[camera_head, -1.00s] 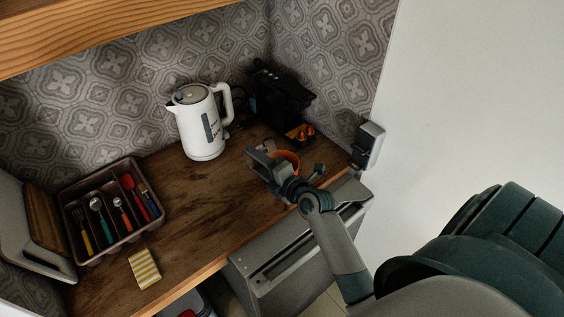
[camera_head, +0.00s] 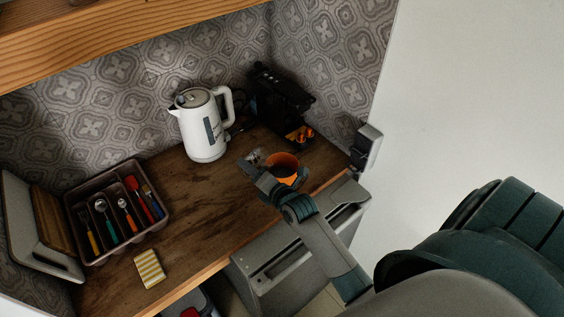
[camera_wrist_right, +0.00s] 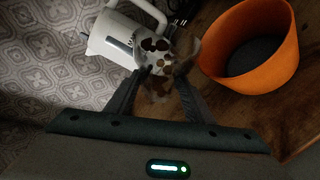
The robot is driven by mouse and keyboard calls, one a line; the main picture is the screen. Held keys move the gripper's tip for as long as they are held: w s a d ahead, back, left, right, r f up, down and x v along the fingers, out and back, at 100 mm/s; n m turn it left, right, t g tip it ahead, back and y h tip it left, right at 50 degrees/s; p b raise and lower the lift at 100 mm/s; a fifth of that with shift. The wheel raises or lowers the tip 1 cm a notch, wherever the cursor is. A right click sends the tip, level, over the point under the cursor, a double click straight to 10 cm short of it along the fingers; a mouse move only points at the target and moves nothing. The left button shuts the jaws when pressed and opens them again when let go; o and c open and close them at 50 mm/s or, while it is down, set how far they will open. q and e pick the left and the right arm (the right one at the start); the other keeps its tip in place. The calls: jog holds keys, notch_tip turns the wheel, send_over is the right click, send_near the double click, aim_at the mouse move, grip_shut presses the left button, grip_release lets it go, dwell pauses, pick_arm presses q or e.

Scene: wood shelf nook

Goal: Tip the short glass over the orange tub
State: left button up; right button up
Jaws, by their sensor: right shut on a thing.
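The orange tub (camera_head: 283,168) stands on the wooden counter near its front right part. It shows large and open at the upper right of the right wrist view (camera_wrist_right: 268,82), with a dark grey inside. My right gripper (camera_wrist_right: 158,76) is shut on the short glass (camera_wrist_right: 152,48), a clear glass with brown pieces showing through it. In the head view the glass (camera_head: 254,157) is small, just left of the tub, with my right gripper (camera_head: 261,170) at it. The glass is beside the tub, not over its opening; its exact tilt is hard to tell. My left gripper is out of view.
A white kettle (camera_head: 203,127) stands behind and left of the tub. A black coffee machine (camera_head: 279,97) is at the back corner. A cutlery tray (camera_head: 97,257) and a yellow striped sponge (camera_head: 149,268) lie at left. The counter's middle is clear.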

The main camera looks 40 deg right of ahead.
jog(key=shift+r+n+g+h, duration=0.3)
jog(key=shift+r+n+h, duration=0.15)
jog(key=shift+n+h, duration=0.4)
jog(key=shift+w+f+n, duration=0.1)
jog(key=shift+f+n, duration=0.5)
jog(key=shift+n, duration=0.15)
jog(key=shift+n+g+h, duration=0.4)
jog(key=shift+n+h, duration=0.05)
jog(key=shift+n, duration=0.15)
jog(key=f, duration=0.2)
jog(key=a+f+b, duration=0.1)
jog(key=f, duration=0.1)
jog(key=shift+w+a, duration=0.1)
jog(key=shift+w+a+f+n+h, duration=0.1)
jog(key=shift+a+f+n+h, duration=0.05)
jog(key=shift+a+n+h, duration=0.2)
jog(key=shift+w+a+f+n+g+h+p, duration=0.1)
jog(key=shift+a+f+n+g+h+p, duration=0.3)
jog(key=shift+n+p, duration=0.2)
jog(key=shift+a+f+n+h, duration=0.15)
jog(key=shift+f+n+h, duration=0.1)
jog(key=shift+w+a+f+n+h, duration=0.15)
jog(key=shift+a+f+n+h, duration=0.15)
jog(key=shift+n+h, duration=0.3)
jog(key=shift+r, duration=0.15)
